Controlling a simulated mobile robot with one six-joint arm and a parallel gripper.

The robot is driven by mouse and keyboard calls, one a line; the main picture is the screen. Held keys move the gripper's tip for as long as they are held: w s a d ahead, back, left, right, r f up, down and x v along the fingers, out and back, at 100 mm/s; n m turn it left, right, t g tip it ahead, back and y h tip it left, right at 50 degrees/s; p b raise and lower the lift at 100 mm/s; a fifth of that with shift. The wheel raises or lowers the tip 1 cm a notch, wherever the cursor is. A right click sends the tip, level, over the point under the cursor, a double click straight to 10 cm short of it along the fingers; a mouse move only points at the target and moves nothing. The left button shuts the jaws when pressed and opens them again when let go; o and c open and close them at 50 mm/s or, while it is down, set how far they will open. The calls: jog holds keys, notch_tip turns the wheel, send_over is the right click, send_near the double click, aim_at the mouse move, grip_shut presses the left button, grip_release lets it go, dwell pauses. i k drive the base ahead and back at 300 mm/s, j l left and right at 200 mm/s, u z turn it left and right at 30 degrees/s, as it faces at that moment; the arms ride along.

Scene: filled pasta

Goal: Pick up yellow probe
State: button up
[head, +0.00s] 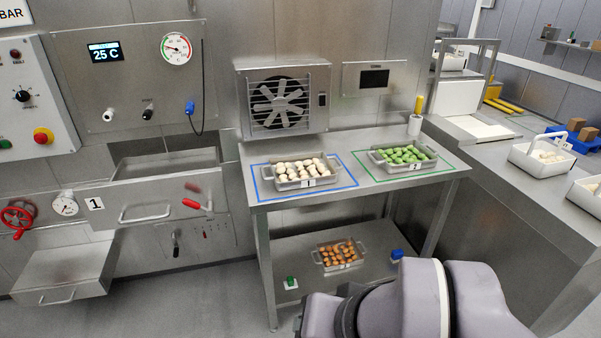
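The yellow probe (419,104) stands upright in a white cup-like holder (414,125) at the back right of the steel table (262,225). Its lower part is hidden in the holder. Part of my arm shows at the bottom right of the head view, well in front of and below the probe. My gripper is not visible in this view.
A tray of pale pasta (310,183) sits in the blue outline, and a tray of green pasta (414,164) in the green outline, near the probe. An orange-brown tray (340,267) is on the lower shelf. A fan unit (281,101) stands behind.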

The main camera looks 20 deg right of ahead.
aim_at(419, 99)
jog(key=i+l+z, duration=0.2)
jog(key=i+l, duration=0.85)
jog(key=l, duration=0.35)
jog(key=i+l+z, duration=0.15)
jog(key=i+l, duration=0.95)
jog(key=l, duration=0.15)
